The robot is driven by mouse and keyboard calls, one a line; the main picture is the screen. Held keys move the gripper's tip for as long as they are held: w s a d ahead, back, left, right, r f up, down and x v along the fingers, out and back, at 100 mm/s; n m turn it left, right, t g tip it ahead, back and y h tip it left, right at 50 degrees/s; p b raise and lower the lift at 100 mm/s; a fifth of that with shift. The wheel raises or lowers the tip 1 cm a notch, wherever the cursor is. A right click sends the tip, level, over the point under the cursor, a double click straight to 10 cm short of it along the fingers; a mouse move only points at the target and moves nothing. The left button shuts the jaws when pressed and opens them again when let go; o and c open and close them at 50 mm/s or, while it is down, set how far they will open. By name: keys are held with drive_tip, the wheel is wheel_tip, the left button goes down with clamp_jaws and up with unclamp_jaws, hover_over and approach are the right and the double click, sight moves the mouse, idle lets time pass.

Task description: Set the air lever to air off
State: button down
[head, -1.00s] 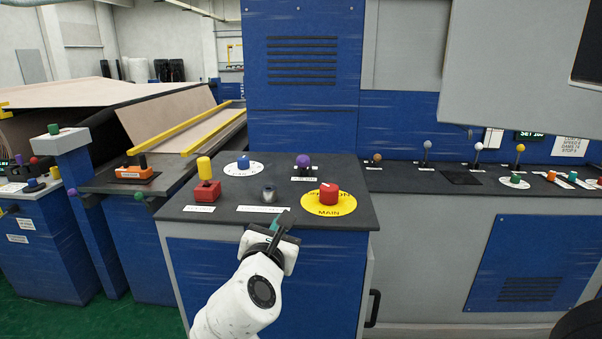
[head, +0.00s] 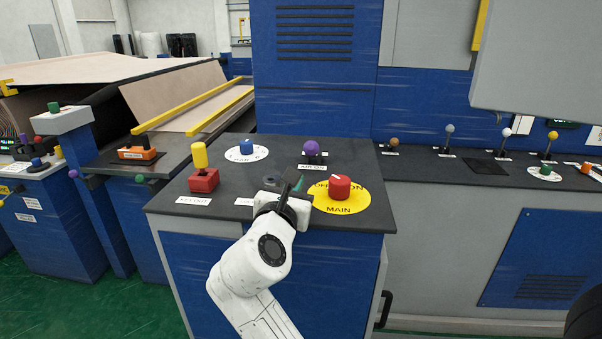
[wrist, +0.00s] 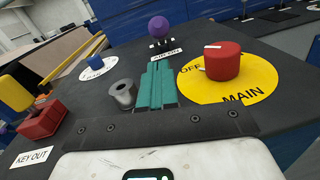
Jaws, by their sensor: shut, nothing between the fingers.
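The air lever is a short lever with a purple ball knob (head: 311,147) at the back right of the dark console top. A white label in front of it seems to read AIR ON. In the wrist view the purple knob (wrist: 158,27) stands straight beyond my fingertips, with a clear gap. My gripper (head: 291,181) is shut and empty over the front of the console, between a grey cylinder and the red knob. Its green fingers (wrist: 156,84) point toward the lever in the wrist view.
A red rotary knob (head: 340,187) on a yellow MAIN disc is close right of my gripper. A grey hollow cylinder (wrist: 123,94) is close left. A blue knob (head: 246,147) and a yellow-handled red block (head: 204,180) stand further left. Other levers line the right counter.

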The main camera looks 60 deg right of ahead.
sight(309, 155)
drive_tip(key=x, duration=0.9)
drive_tip(key=shift+d, duration=0.1)
drive_tip(key=shift+r+p, duration=0.1)
drive_tip(key=shift+p, duration=0.25)
drive_tip(key=shift+r+y+p, duration=0.3)
drive_tip(key=shift+r+p, duration=0.05)
drive_tip(key=shift+p, duration=0.5)
drive_tip(key=shift+d, duration=0.1)
